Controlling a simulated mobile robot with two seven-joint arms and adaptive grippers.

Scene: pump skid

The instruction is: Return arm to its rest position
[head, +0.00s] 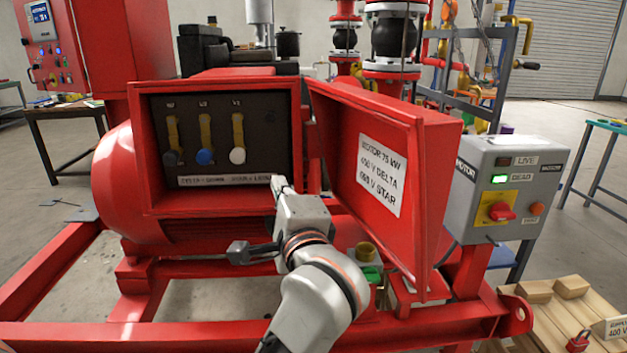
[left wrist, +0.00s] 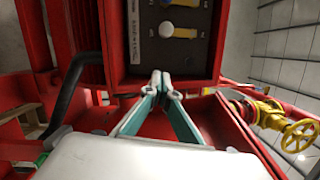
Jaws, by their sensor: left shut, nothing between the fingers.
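My left gripper (head: 279,184) is in front of the lower right corner of the open red terminal box (head: 296,130). Its fingers are shut and empty; they also show closed together in the left wrist view (left wrist: 160,80). Inside the box are three brass links (head: 205,131) in upright positions, with a dark, a blue and a white knob below them. A label strip runs along the bottom of the box. The box's red door (head: 335,115) hangs open to the right with a white motor plate. My right gripper is not in view.
A grey isolator box (head: 508,220) with a red switch and a lit green DEAD lamp stands to the right. A wooden pallet (head: 550,315) with a red padlock (head: 578,341) is at the lower right. Red skid rails (head: 60,275) run below. A yellow handwheel (left wrist: 299,135) shows in the left wrist view.

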